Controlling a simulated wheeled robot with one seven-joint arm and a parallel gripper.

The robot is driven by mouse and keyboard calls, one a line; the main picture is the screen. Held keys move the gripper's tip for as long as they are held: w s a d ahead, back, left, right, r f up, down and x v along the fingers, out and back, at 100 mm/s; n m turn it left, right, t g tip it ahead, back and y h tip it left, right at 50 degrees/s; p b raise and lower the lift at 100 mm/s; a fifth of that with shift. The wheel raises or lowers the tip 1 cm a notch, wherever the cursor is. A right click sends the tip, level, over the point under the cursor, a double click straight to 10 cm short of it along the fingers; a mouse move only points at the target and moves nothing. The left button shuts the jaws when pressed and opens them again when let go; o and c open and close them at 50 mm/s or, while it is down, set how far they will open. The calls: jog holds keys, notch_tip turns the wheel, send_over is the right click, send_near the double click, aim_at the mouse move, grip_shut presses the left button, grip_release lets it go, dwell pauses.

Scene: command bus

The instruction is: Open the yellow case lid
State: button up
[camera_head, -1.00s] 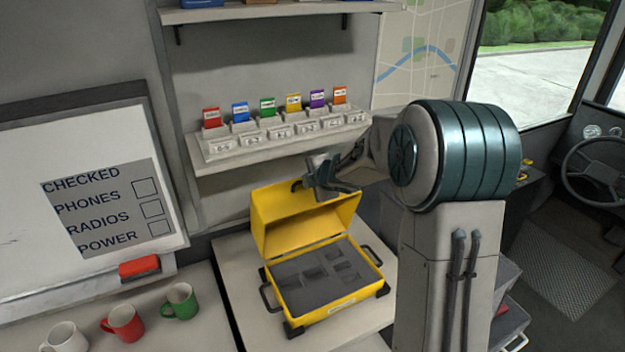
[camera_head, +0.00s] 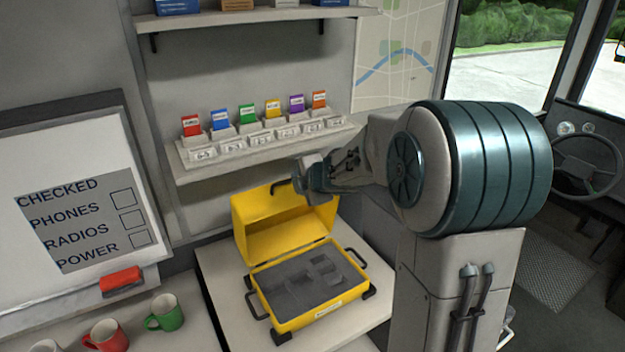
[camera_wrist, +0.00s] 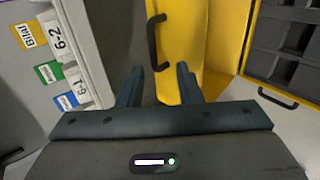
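The yellow case (camera_head: 325,318) sits on a light counter, its base filled with grey foam with cut-outs. Its lid (camera_head: 290,241) is raised and stands open at the back, leaning slightly away from the base. The lid's black handle (camera_head: 281,186) is at its top edge; it also shows in the wrist view (camera_wrist: 157,42). My gripper (camera_wrist: 160,68) is open and empty, its two fingers apart.
A shelf (camera_head: 258,148) with coloured cards in numbered holders is close behind the lid and my gripper. Green (camera_head: 166,313) and red (camera_head: 108,336) mugs stand on the counter at left. A whiteboard (camera_head: 80,215) is at left.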

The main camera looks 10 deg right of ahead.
jog(key=v, duration=0.8)
jog(key=shift+w+r, duration=0.1)
jog(key=shift+w, duration=0.05)
jog(key=c, duration=0.7)
jog(key=w+d+r+m+t+h+b, duration=0.2)
jog(key=w+d+r+m+h+b, duration=0.1)
jog(key=w+m, duration=0.3)
jog(key=shift+d+r, duration=0.2)
jog(key=shift+d, duration=0.55)
jog(key=w+d+m+h+b, duration=0.3)
jog(key=d+m, duration=0.1)
jog(key=m, duration=0.2)
jog(key=a+f+m+g+y+b, duration=0.3)
jog(key=a+m+g+y+b, duration=0.15)
jog(key=a+m, duration=0.35)
jog(key=p+x, duration=0.2)
jog(key=x, duration=0.8)
jog(key=shift+w+a+p, duration=0.1)
jog(key=shift+w+p, duration=0.05)
jog(key=shift+p, duration=0.15)
